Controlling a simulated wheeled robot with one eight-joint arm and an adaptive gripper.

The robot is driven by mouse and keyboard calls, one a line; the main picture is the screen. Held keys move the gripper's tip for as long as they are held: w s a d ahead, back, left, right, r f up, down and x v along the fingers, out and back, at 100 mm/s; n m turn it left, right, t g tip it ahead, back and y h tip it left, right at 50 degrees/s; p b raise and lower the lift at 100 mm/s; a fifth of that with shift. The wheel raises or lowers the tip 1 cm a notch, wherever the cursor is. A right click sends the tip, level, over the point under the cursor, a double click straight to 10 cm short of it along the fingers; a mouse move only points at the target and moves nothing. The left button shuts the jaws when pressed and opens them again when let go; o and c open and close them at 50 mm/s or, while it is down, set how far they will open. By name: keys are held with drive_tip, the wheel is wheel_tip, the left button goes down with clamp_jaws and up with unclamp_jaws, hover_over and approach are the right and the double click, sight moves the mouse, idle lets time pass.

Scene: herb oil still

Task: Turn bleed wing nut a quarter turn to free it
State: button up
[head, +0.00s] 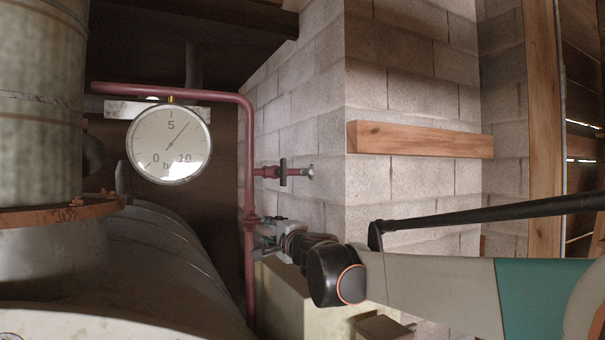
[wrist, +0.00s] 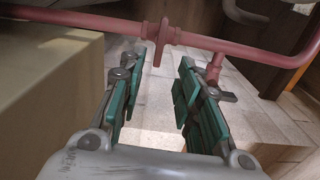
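The bleed wing nut looks to be the dark cross-piece (head: 283,172) on a short red branch of the pipe in the head view, with a grey tip beyond it. In the wrist view a dark grey winged piece (wrist: 224,96) sits at the end of the red branch, beside the right finger and partly hidden by it. My gripper (head: 264,233) is below the branch, near the pipe's lower flange. The wing nut is outside the fingers.
The red pipe (head: 249,140) runs down close to my fingertips; its flange (wrist: 164,34) shows ahead of them. A pressure gauge (head: 169,143) hangs left. A block wall (head: 410,95) carries a wooden beam (head: 420,139). A pale box (wrist: 45,85) stands beside my gripper.

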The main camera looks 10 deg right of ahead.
drive_tip(key=shift+o, duration=1)
drive_tip(key=m+g+y+p, duration=0.1)
drive_tip(key=m+y+p, duration=0.3)
drive_tip(key=m, duration=1.1)
approach(312, 175)
drive_tip(key=shift+h, duration=0.4)
drive_tip(key=p+x, duration=0.1)
drive_tip(key=x, duration=0.2)
drive_tip(key=p+x, duration=0.2)
drive_tip(key=x, duration=0.2)
drive_tip(key=p+x, duration=0.2)
drive_tip(key=x, duration=0.1)
drive_tip(key=shift+w+r, duration=0.3)
drive_tip(key=shift+w, duration=0.1)
clamp_jaws()
